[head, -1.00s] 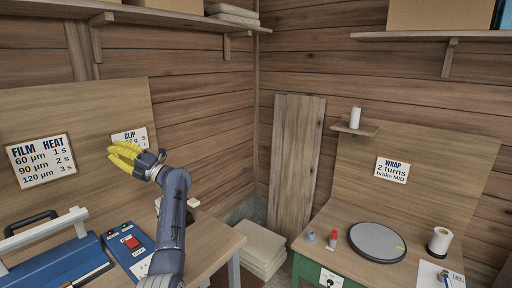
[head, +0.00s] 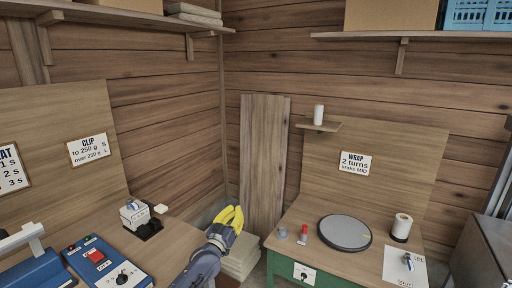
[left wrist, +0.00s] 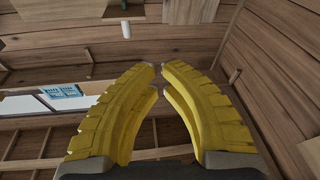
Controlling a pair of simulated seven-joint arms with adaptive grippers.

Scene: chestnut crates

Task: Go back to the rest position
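My left gripper (head: 237,212) has yellow fingers and is in the lower middle of the head view, in the air in front of the folded stack in the corner. Its fingers also fill the middle of the left wrist view (left wrist: 159,80), curving toward each other with a gap between the tips. Nothing is held between them. My right gripper is not in either view.
A bench on the left holds a blue control box (head: 108,265) and a small white device (head: 133,214). A green-fronted bench on the right holds a round grey turntable (head: 345,232) and a white roll (head: 401,227). A wooden board (head: 263,160) leans between.

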